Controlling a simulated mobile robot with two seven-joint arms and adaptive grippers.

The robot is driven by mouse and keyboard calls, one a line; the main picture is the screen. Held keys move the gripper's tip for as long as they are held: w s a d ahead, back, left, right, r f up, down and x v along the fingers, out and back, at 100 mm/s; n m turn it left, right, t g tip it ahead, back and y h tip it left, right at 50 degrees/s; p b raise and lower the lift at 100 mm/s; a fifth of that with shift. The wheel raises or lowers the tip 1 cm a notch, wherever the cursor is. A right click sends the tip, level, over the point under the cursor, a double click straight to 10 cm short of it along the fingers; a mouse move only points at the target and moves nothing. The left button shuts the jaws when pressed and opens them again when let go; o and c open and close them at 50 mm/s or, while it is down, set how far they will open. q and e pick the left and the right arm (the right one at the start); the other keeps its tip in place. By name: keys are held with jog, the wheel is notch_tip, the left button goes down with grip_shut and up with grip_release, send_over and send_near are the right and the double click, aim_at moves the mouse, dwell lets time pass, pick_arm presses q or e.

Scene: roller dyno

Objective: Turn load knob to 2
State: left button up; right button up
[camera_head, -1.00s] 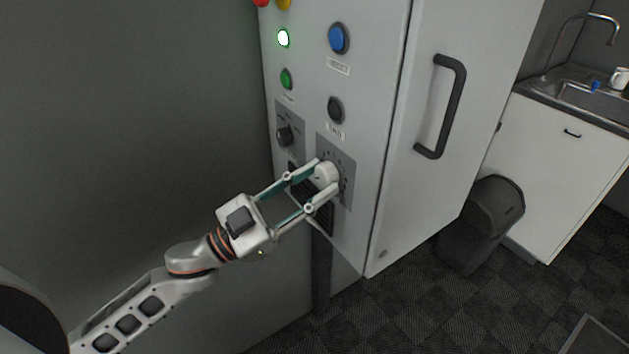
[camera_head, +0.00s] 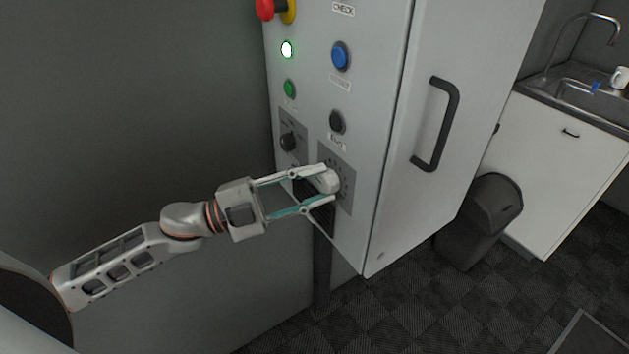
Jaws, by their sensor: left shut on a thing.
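The load knob (camera_head: 328,181) is a light, rounded knob on a dark grey dial plate (camera_head: 347,199), low on the front of the grey control cabinet. Small marks ring it, but their numbers are too small to read, so I cannot tell its setting. My left gripper (camera_head: 322,186) comes in from the left and is shut on the knob, one finger above it and one below. The fingers hide part of the knob and plate. My right gripper is not in view.
A black selector knob (camera_head: 288,142), a green button (camera_head: 289,89), a black button (camera_head: 337,122), a blue button (camera_head: 340,56) and a red emergency stop (camera_head: 265,9) sit above. The cabinet's handle (camera_head: 438,124) juts out at right. A dark bin (camera_head: 481,220) stands beyond it.

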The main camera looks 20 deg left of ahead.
pick_arm(q)
jog(key=shift+m, duration=0.3)
jog(key=o, duration=1.1)
jog(key=v, duration=1.2)
jog(key=shift+r, duration=0.2)
